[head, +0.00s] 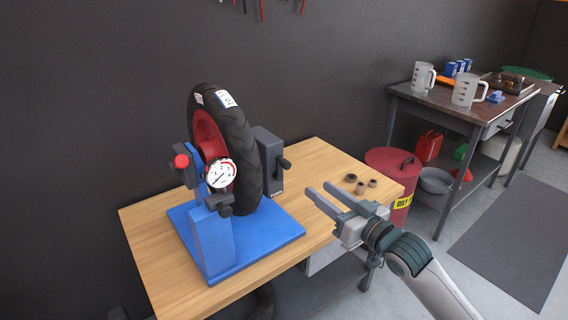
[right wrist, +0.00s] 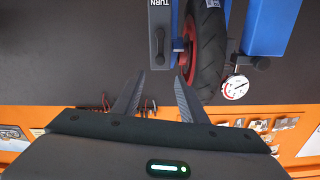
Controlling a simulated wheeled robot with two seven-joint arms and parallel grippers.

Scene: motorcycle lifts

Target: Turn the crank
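A dark grey box (head: 267,148) with a black crank handle (head: 284,163) on its face stands on the wooden table, beside a black tyre (head: 238,130) on a blue stand (head: 213,245). My right gripper (head: 318,188) is open and empty, in front of and to the right of the crank, apart from it. The right wrist view is upside down; there the box (right wrist: 161,20), lettered "TURN", and the crank handle (right wrist: 159,48) show beyond the open fingertips (right wrist: 159,78). My left gripper is in neither view.
A round dial gauge (head: 220,174) faces out at the tyre's front. A red drum (head: 393,170) stands behind that end. A workbench (head: 430,103) with jugs is farther right.

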